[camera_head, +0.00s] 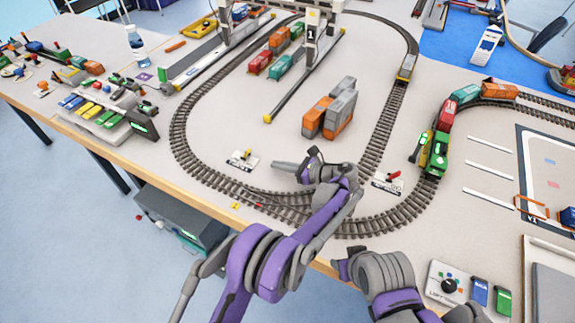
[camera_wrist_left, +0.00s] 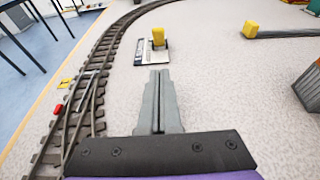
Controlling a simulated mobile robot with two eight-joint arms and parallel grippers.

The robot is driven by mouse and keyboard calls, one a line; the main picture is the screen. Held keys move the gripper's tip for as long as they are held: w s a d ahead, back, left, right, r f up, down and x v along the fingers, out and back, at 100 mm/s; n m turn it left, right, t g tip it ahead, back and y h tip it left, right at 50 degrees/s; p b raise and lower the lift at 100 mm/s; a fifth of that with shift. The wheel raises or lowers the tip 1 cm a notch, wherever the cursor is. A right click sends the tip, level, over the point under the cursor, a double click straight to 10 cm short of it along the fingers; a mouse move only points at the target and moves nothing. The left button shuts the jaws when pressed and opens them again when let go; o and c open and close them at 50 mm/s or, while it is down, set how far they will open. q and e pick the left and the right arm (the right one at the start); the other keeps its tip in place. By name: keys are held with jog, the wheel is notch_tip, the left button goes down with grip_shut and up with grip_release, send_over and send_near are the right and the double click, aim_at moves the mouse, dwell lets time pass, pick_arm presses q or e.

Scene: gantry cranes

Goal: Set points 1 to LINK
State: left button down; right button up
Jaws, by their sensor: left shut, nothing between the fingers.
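A small white plate with a yellow-handled lever (camera_head: 243,157) stands inside the track oval, near its left front curve. It also shows ahead of my fingers in the left wrist view (camera_wrist_left: 157,43), its handle upright or nearly so. Its label is too small to read. A second lever plate with a red handle (camera_head: 389,179) lies to the right, by the track. My left gripper (camera_head: 277,164) is shut and empty, pointing left, just right of the yellow lever. In the left wrist view its fingers (camera_wrist_left: 158,76) are together, apart from the lever. My right gripper's fingers are not visible.
The track junction (camera_head: 270,205) runs along the front, with a red marker (camera_wrist_left: 58,108) and a yellow marker (camera_wrist_left: 65,84) beside it. Orange and grey containers (camera_head: 328,113) stand behind my gripper. A green locomotive (camera_head: 436,153) is on the right track.

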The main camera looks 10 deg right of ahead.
aim_at(250, 150)
pick_arm(q)
jog(key=x, duration=0.4)
jog(key=shift+w+a+r+p, duration=0.15)
jog(key=shift+w+a+r, duration=0.15)
jog(key=shift+a, duration=0.2)
jog(key=shift+w+a+r+p, duration=0.15)
jog(key=shift+w+a+r, duration=0.1)
jog(key=shift+w+a, duration=0.2)
jog(key=shift+w+a+r, duration=0.4)
jog(key=shift+a, duration=0.2)
jog(key=shift+w+a+r+g+h+p, duration=0.15)
jog(key=shift+r+g+h+p, duration=0.2)
jog(key=shift+h, duration=0.25)
jog(key=shift+w+a+r+g+h+p, duration=0.15)
jog(key=shift+a+r+g+h+p, duration=0.15)
jog(key=shift+g+h, duration=0.2)
jog(key=shift+w+a+r+g+h+p, duration=0.15)
jog(key=shift+a+r+g+h, duration=0.1)
jog(key=shift+r+g+h, duration=0.25)
jog(key=g+h, duration=0.1)
jog(key=w+a+h+p, duration=0.1)
jog(key=h, duration=0.1)
jog(key=shift+a+r+g, duration=0.25)
jog(key=shift+r+g, duration=0.1)
jog(key=shift+r, duration=0.05)
jog(key=shift+f, duration=0.15)
jog(key=shift+d, duration=0.1)
